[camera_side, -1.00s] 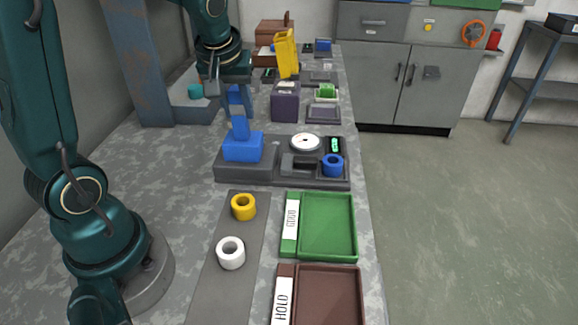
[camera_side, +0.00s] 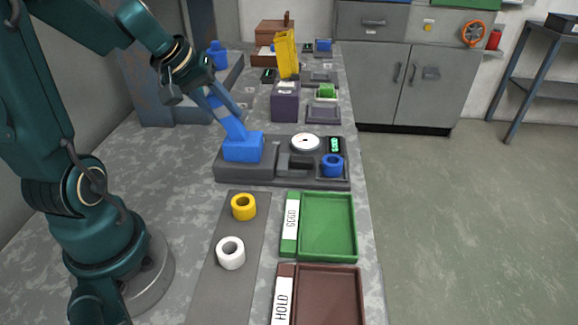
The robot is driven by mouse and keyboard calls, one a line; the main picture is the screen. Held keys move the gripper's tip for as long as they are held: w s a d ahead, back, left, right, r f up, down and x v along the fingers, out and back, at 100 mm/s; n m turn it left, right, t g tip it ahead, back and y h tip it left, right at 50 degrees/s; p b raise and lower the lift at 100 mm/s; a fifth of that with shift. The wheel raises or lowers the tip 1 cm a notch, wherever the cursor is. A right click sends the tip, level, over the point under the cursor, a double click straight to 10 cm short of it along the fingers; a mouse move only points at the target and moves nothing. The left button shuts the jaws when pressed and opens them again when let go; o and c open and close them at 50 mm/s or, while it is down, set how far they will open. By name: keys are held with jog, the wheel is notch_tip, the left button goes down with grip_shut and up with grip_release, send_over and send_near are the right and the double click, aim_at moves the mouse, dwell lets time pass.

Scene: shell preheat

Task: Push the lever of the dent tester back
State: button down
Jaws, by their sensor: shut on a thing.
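The dent tester (camera_side: 228,172) is a dark grey block on the bench. It has a blue lever mount (camera_side: 243,148), a white round dial (camera_side: 305,142) and a small green display (camera_side: 335,145). Its blue lever (camera_side: 234,128) leans up and to the left from the mount. My gripper (camera_side: 222,106) is shut on the lever's upper part, and the fingers partly hide it. A blue ring (camera_side: 332,166) sits at the tester's right end.
A yellow ring (camera_side: 243,207) and a white ring (camera_side: 230,253) stand on a grey strip (camera_side: 215,295) in front. A green tray (camera_side: 328,227) and a brown HOLD tray (camera_side: 328,298) lie to the right. A purple block (camera_side: 285,107) with a yellow piece above it stands behind.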

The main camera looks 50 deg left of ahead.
aim_at(211, 94)
dwell(0.4)
jog(key=c, duration=0.6)
grip_release()
jog(key=shift+o, duration=0.2)
jog(key=shift+v, duration=2.55)
jog(key=shift+w+a+r, duration=0.1)
jog(key=shift+w+a, duration=0.05)
jog(key=shift+a, duration=0.15)
jog(key=w+a+r+n+t+y, duration=0.1)
jog(key=w+a+r+n+y, duration=0.15)
jog(key=w+a+r, duration=0.2)
jog(key=s+d+f+m+h, duration=0.1)
jog(key=s+d+m, duration=0.15)
jog(key=d, duration=0.45)
jog(key=s+d+f+m+h, duration=0.1)
jog(key=s+d+m, duration=0.1)
jog(key=d+m, duration=0.35)
jog(key=s+d+f+m+g, duration=0.1)
jog(key=s+d+f+m, duration=0.3)
jog(key=s+d, duration=0.3)
jog(key=shift+s+d+g+h, duration=0.3)
jog(key=shift+s+d+h, duration=0.1)
jog(key=shift+s, duration=0.4)
